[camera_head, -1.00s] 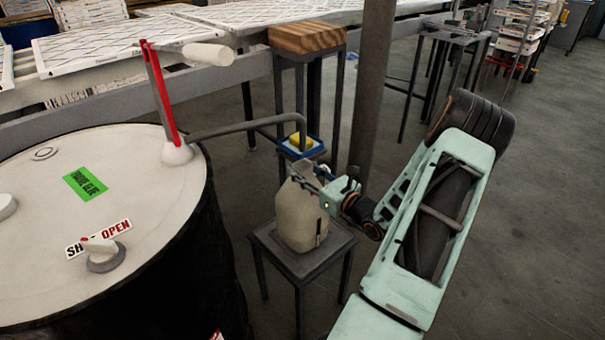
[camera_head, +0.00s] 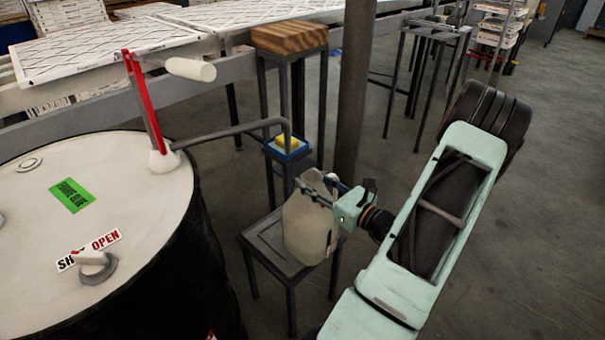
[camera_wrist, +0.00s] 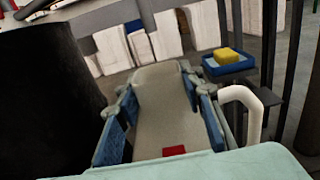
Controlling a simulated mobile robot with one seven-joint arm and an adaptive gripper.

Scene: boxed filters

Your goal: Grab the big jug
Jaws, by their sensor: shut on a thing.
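The big jug (camera_head: 307,232) is cream-coloured and sits at the right part of the small grey stool (camera_head: 262,240) in the head view. I cannot tell whether its base touches the stool. My gripper (camera_head: 318,190) is shut on the upper part of the jug, coming from the right. In the wrist view the jug (camera_wrist: 160,112) fills the space between the blue finger pads of my gripper (camera_wrist: 162,95). A small red patch shows low on it there. The jug's far side is hidden.
A blue tray with a yellow sponge (camera_head: 288,144) is just behind. A post (camera_head: 352,90) and a wood-topped stand (camera_head: 290,38) are close by.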

